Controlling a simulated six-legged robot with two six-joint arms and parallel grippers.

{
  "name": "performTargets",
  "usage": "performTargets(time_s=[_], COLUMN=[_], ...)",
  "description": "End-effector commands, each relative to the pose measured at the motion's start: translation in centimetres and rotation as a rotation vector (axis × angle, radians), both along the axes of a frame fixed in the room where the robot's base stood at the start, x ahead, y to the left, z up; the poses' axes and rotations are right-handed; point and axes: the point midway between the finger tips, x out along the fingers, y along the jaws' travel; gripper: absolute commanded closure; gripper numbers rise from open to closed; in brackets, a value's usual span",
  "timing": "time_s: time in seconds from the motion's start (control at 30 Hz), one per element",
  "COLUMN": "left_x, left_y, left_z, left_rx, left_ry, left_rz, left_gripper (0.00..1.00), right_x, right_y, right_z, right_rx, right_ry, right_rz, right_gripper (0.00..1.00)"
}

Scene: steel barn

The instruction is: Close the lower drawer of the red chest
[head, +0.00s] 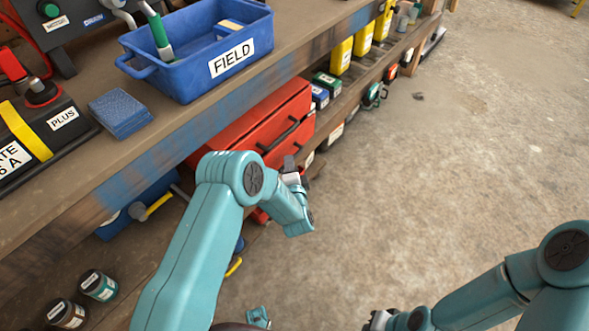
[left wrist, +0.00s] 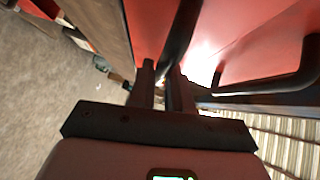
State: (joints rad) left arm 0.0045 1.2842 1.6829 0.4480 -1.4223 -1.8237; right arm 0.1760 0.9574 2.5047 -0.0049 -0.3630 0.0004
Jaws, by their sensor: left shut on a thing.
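The red chest (head: 232,133) sits on the lower shelf under the bench. My left gripper (head: 292,168) is at the chest's front, below that handle. In the left wrist view its fingers (left wrist: 164,78) are shut around a dark handle bar (left wrist: 182,38) in front of a red face. A second handle (left wrist: 270,86) shows to the right. How far the lower drawer stands out is hidden. My right gripper (head: 380,320) is at the bottom edge, away from the chest.
The bench above holds a blue FIELD bin (head: 195,65) and a blue pad stack (head: 120,112). Yellow containers (head: 341,57) and small boxes (head: 327,82) stand on the lower shelf beyond the chest. Jars (head: 98,285) stand at lower left.

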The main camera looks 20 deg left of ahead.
Motion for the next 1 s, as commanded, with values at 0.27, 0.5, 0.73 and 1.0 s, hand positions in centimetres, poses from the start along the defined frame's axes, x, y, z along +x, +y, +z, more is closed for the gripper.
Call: performTargets(time_s=[0.27,0.5,0.73,1.0], left_x=[0.8,0.8,0.7,-2.4], left_y=[2.3,2.4,2.2,0.6], left_z=[0.1,0.2,0.1,0.8], left_rx=[0.001,0.001,0.001,0.001], left_ry=[-0.003,-0.005,-0.003,0.002], left_rz=[0.005,0.007,0.003,0.0], left_gripper=[1.0,0.6,0.6,0.6], right_x=[0.0,0.0,0.0,0.0], right_y=[0.0,0.0,0.0,0.0], right_z=[-0.6,-0.6,-0.5,0.6], right_rx=[0.0,0.0,0.0,0.0], right_ry=[0.0,0.0,0.0,0.0], right_rz=[0.0,0.0,0.0,0.0], right_gripper=[1.0,1.0,1.0,1.0])
